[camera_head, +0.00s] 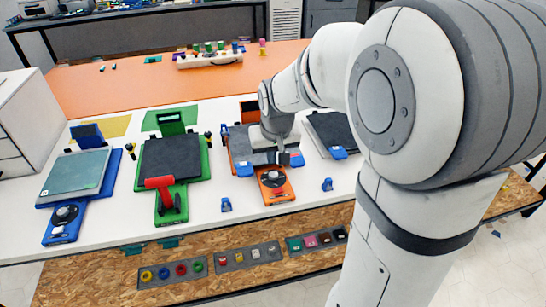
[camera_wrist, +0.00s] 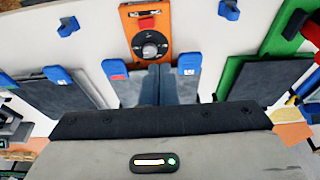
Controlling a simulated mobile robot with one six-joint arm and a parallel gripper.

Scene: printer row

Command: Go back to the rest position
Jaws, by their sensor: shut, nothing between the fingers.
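My gripper (camera_head: 284,157) is over the orange machine (camera_head: 275,197), above its grey plate. In the wrist view, my gripper (camera_wrist: 163,72) shows as two dark fingers side by side, shut and empty, in front of the orange machine's round dial (camera_wrist: 150,45). I cannot tell whether the fingertips touch the plate. My wrist and arm hide the back of this machine in the head view.
A green machine (camera_head: 171,158) with a red handle and a blue machine (camera_head: 78,178) stand to the left. Another dark-plated machine (camera_head: 333,131) stands to the right. Small blue blocks (camera_head: 226,205) lie on the white table. An orange surface (camera_head: 130,87) lies behind.

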